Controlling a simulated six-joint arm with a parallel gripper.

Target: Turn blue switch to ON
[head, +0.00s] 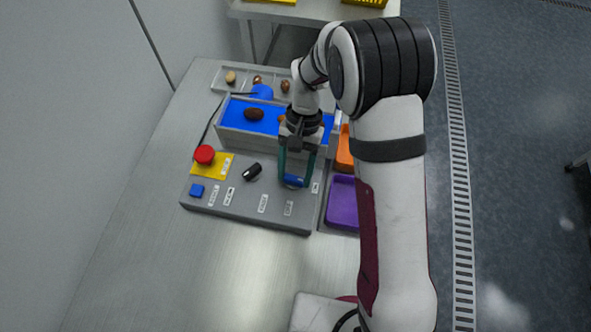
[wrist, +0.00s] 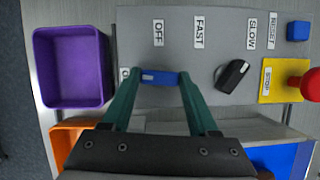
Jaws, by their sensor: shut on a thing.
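The blue switch (head: 294,181) is a rotary knob on the grey control panel (head: 240,208). In the wrist view the blue switch (wrist: 162,78) lies lengthwise between the two green fingers, with a small white mark at its left end. My gripper (wrist: 158,74) is shut on the switch, a fingertip at each end. The white mark faces a label (wrist: 124,73) that the left finger partly covers; only an "O" shows. The OFF label (wrist: 158,33) sits above the knob in that view. In the head view my gripper (head: 295,178) points down onto the knob.
A black knob (head: 252,171), a red stop button (head: 204,155) on yellow and a blue reset button (head: 197,190) share the panel. The blue belt (head: 235,111) with a brown date (head: 254,114) lies behind. Purple (head: 342,204) and orange (head: 344,150) bins stand right.

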